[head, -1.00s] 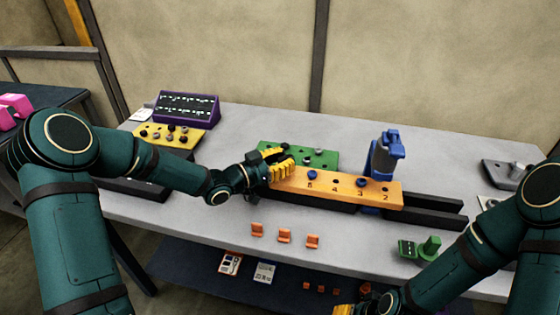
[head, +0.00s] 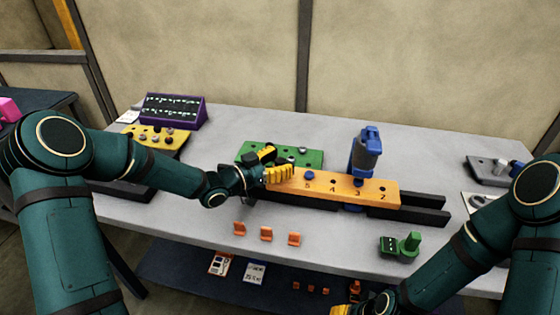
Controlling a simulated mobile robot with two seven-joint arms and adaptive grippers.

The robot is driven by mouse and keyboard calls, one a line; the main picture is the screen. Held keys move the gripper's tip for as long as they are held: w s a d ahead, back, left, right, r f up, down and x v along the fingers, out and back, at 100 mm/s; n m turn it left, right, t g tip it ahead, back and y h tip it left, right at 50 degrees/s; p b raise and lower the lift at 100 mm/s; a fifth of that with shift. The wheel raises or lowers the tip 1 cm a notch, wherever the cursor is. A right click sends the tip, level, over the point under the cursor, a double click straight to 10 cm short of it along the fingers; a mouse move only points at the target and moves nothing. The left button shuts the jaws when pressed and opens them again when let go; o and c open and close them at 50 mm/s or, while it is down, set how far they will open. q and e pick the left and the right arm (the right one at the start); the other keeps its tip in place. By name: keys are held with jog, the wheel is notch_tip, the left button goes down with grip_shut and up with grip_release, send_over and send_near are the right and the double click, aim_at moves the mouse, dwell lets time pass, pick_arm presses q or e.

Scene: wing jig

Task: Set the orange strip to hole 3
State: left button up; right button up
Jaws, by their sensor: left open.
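The orange strip (head: 345,187) lies along the black rail, with the numbers 5, 4, 3 and 2 readable on its face. The blue upright tool (head: 366,150) stands behind the strip, in line with the 3. My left gripper (head: 272,163) is open at the strip's left end, its yellow fingers spread; contact with the strip cannot be told. My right gripper (head: 346,310) shows only partly at the bottom edge, away from the strip, and its jaws are unclear.
The black rail (head: 425,207) extends right of the strip. A green plate with pegs (head: 312,158) lies behind it. Orange clips (head: 266,234) stand along the front edge. A green block (head: 400,246) is at front right. A yellow board (head: 155,137) and purple panel (head: 174,109) are at left.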

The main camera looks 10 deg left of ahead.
pick_arm(q)
jog(key=v, duration=1.2)
jog(key=shift+r, duration=0.15)
